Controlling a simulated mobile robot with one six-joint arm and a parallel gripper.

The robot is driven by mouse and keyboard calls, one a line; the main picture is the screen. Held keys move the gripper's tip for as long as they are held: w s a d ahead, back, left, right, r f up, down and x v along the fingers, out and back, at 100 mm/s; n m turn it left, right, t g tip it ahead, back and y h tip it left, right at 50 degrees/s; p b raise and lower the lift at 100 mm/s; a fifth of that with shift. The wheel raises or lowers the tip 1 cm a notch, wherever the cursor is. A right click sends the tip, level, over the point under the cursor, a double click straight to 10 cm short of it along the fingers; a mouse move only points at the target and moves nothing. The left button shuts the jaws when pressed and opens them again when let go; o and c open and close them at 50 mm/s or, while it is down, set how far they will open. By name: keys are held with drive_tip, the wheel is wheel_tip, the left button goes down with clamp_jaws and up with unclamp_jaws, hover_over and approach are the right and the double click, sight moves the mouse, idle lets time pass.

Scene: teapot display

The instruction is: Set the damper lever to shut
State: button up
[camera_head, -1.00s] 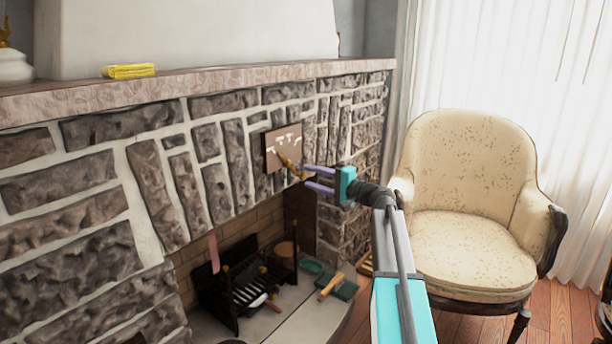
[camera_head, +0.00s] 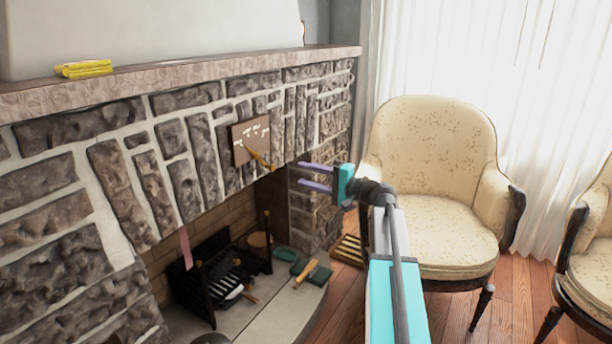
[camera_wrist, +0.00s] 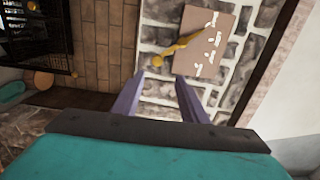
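The damper lever (camera_head: 258,157) is a brass-coloured handle on a brown plate (camera_head: 250,138) with white markings, fixed to the stone fireplace front. In the head view it slants down to the right from the plate, its knob end lowest. The markings are too small to read. My gripper (camera_head: 300,174) is open and empty, to the right of the lever and apart from it. In the wrist view the lever (camera_wrist: 185,46) and plate (camera_wrist: 208,42) lie beyond the purple fingers (camera_wrist: 153,84), with the knob above the gap between them.
A mantel (camera_head: 190,80) runs above with a folded yellow cloth (camera_head: 84,68). Below are a black grate (camera_head: 212,275) and small items on the hearth (camera_head: 270,315). A cream armchair (camera_head: 435,150) stands right of my arm; another is at the right edge.

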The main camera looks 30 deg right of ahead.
drive_tip(key=shift+c, duration=0.5)
